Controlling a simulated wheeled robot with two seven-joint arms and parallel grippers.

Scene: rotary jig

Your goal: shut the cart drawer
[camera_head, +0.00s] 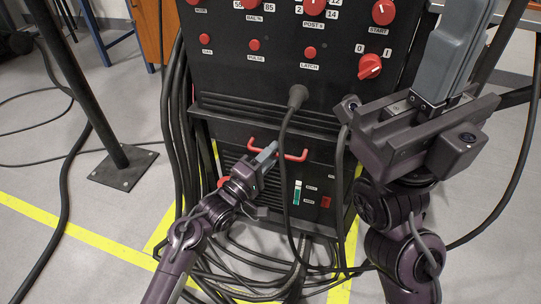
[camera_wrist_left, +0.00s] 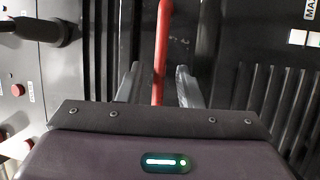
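The black drawer (camera_head: 232,128) is in the lower part of the cart, below the control panel. Its front appears to stand forward of the panel above, with a dark ledge showing. A red bar handle (camera_head: 292,156) crosses its front; the bar also shows in the left wrist view (camera_wrist_left: 161,50). My left gripper (camera_head: 268,152) is at the left part of this handle. In the left wrist view its two grey fingers (camera_wrist_left: 158,86) stand apart on either side of the red bar, with gaps visible. My right gripper (camera_head: 457,45) is raised at the right, away from the handle; its finger gap is unclear.
The cart's control panel (camera_head: 270,75) carries red knobs and a plugged-in black cable (camera_head: 297,97). Cables hang beside the cart and coil on the floor below (camera_head: 255,270). A black post on a base plate (camera_head: 122,168) stands at the left. Yellow tape (camera_head: 80,232) marks the floor.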

